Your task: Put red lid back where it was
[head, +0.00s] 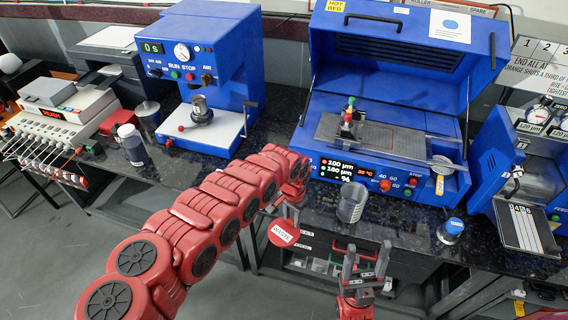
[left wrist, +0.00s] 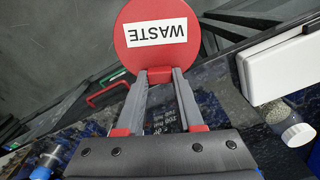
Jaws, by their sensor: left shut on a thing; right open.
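The red lid (head: 283,233), a round disc with a white WASTE label, hangs at the counter's front edge in the head view. My left gripper (head: 291,208) is shut on it. In the left wrist view the lid (left wrist: 155,52) is at the tips of my left gripper (left wrist: 160,78), its label upside down. A clear grey open-topped cup (head: 352,203) stands on the counter to the right of the lid, apart from it. Whether it is the lid's container I cannot tell. My right gripper (head: 366,262) is open and empty, in front of the counter.
A blue coater with raised cover (head: 395,60) and a blue press (head: 205,55) stand behind. A blue-capped jar (head: 450,230) is right of the cup.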

